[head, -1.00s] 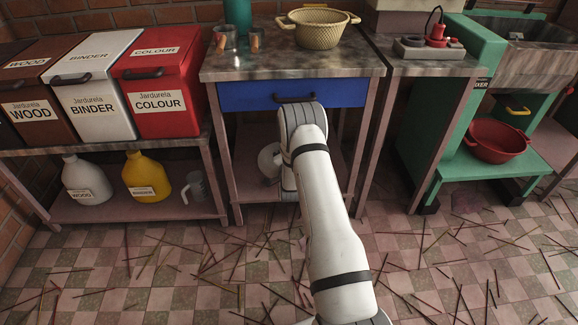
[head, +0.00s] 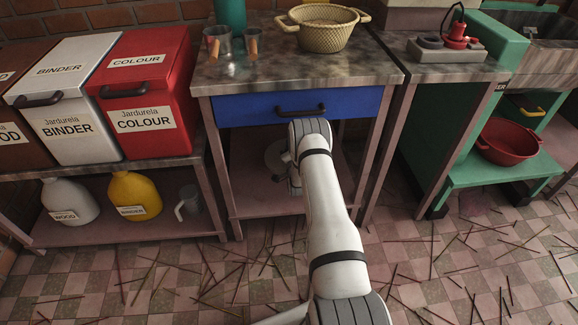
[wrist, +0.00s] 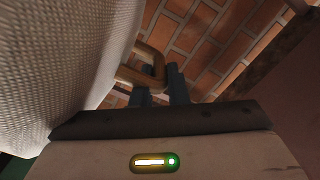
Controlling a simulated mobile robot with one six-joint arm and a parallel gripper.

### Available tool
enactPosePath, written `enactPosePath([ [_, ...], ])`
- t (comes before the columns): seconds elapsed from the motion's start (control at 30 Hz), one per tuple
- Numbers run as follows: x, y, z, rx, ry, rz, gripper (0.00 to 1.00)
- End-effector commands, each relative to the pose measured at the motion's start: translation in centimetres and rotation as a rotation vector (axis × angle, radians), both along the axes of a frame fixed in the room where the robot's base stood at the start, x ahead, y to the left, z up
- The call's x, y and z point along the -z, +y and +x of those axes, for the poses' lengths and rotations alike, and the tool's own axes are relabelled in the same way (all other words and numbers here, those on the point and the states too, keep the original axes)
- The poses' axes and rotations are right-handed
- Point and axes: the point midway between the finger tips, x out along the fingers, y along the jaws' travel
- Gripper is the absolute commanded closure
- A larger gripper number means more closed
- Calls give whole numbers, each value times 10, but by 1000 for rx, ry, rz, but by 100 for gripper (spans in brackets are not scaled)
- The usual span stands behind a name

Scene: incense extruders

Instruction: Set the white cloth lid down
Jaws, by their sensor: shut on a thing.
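The white cloth lid (wrist: 60,70) fills the left side of the wrist view as a pale woven surface. A brown looped handle (wrist: 152,58) projects from its side. My gripper (wrist: 158,88) is shut on this handle with its blue fingers, and the lid hangs beside them. The lid's far edge is out of frame. In the head view my arm reaches low in front of the blue-drawer table and hides most of the gripper. A greyish round shape (head: 276,154) shows beside the arm's end; I cannot tell whether it is the lid.
The table top (head: 300,72) holds a woven basket (head: 322,34), a teal container (head: 230,14) and cups, with clear room at its front. A red bin (head: 145,100) and a white bin (head: 65,105) stand left. Sticks litter the floor. A red basin (head: 508,140) sits right.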

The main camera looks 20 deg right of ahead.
Motion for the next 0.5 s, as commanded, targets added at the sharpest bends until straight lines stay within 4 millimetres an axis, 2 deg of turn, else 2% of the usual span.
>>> enactPosePath([
  [0.13,19,0,-1,1,1,0,100],
  [0.3,52,-4,-2,7,1,0,100],
  [0.5,71,-7,-2,11,-1,0,100],
])
